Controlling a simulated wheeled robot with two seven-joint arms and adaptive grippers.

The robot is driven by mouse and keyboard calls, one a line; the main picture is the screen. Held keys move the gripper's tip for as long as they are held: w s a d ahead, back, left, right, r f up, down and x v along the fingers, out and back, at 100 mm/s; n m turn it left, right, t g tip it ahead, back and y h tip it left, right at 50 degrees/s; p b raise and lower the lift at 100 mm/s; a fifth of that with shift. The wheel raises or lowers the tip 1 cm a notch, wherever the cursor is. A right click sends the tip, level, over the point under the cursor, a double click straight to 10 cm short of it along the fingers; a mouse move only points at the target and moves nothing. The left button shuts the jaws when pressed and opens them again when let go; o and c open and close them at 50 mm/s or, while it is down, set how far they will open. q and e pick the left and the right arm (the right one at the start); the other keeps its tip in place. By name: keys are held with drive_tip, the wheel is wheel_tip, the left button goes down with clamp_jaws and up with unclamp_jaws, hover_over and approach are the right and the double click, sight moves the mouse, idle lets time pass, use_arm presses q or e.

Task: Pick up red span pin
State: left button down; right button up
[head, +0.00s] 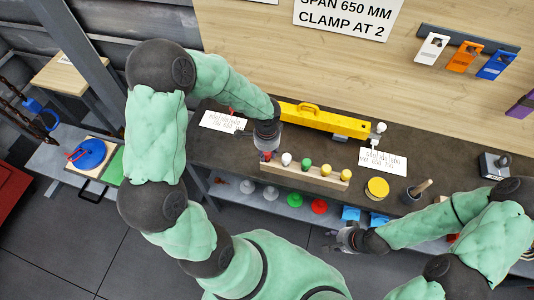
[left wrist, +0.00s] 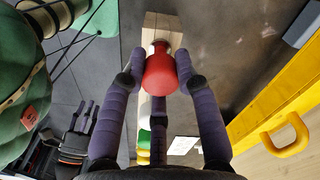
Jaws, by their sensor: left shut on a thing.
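The red span pin (left wrist: 160,72) has a round red head and sits between the fingers of my left gripper in the left wrist view. My left gripper (head: 267,151) is shut on it, at the left end of the wooden pin rack (head: 310,180); only a bit of red shows in the head view. I cannot tell whether the pin's lower end is still in the rack. The rack also holds a white pin (head: 286,159), a green pin (head: 306,163) and yellow-headed pins (head: 326,170). My right gripper (head: 338,241) is low in front of the bench; its fingers are too small to read.
A yellow bar with a handle (head: 325,120) lies behind the rack on the dark bench. White cards (head: 383,161), a yellow round tin (head: 377,188) and a dark cup (head: 412,193) stand to the right. Coloured items (head: 319,206) sit on the lower shelf.

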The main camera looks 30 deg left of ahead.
use_arm(q)
wheel_tip(320, 180, up, 10)
drive_tip(key=shift+p, duration=0.95)
